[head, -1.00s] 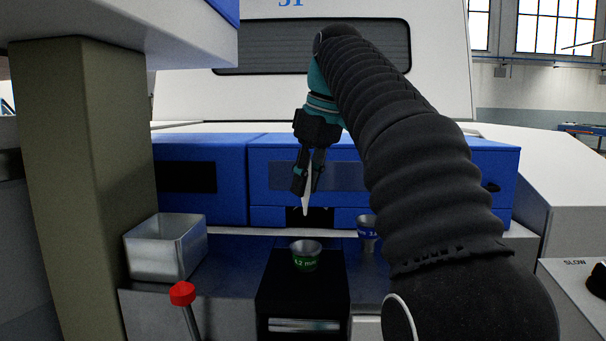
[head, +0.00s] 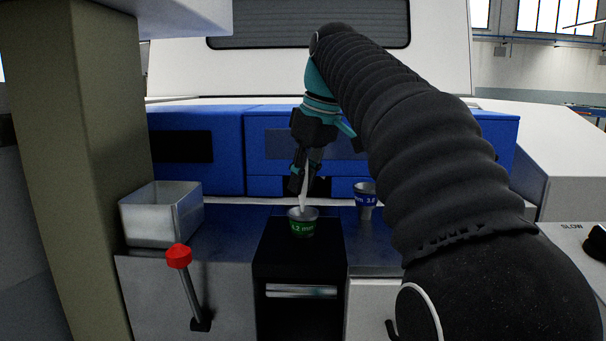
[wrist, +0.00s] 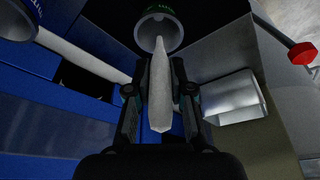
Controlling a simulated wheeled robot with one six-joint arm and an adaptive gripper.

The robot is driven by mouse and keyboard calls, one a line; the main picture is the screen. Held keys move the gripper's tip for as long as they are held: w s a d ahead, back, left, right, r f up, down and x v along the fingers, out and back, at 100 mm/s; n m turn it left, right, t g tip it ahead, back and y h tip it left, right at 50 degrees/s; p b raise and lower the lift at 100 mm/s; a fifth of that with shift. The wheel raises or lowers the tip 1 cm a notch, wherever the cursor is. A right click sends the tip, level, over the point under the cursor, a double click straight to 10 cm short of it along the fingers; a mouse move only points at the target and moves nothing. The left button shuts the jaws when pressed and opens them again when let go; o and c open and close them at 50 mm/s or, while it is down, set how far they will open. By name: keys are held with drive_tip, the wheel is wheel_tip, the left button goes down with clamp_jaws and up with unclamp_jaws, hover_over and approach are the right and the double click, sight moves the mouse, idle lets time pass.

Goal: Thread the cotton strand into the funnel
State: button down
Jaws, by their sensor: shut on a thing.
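My gripper (head: 305,182) points down, with its fingers closed around the white cotton strand (head: 308,195). The strand hangs below the fingers and narrows to a point. The funnel (head: 303,229) is a metal cup with a green "4.2 mm" style label, only partly readable, on a black block. In the head view the strand's tip meets the funnel's rim. In the wrist view the strand (wrist: 160,88) lies between both fingers and its tip overlaps the mouth of the funnel (wrist: 158,17). I cannot tell whether the tip is inside or just above.
A second funnel with a blue label (head: 366,200) stands to the right, behind the first. An open metal bin (head: 146,222) is at left. A lever with a red knob (head: 178,256) rises in front. The blue machine front (head: 197,180) is close behind my gripper.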

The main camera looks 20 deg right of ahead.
drive_tip(key=shift+f+b, duration=0.75)
drive_tip(key=shift+f, duration=0.6)
drive_tip(key=c, duration=0.9)
unclamp_jaws()
drive_tip(key=shift+c, duration=0.2)
drive_tip(key=shift+v, duration=3.7)
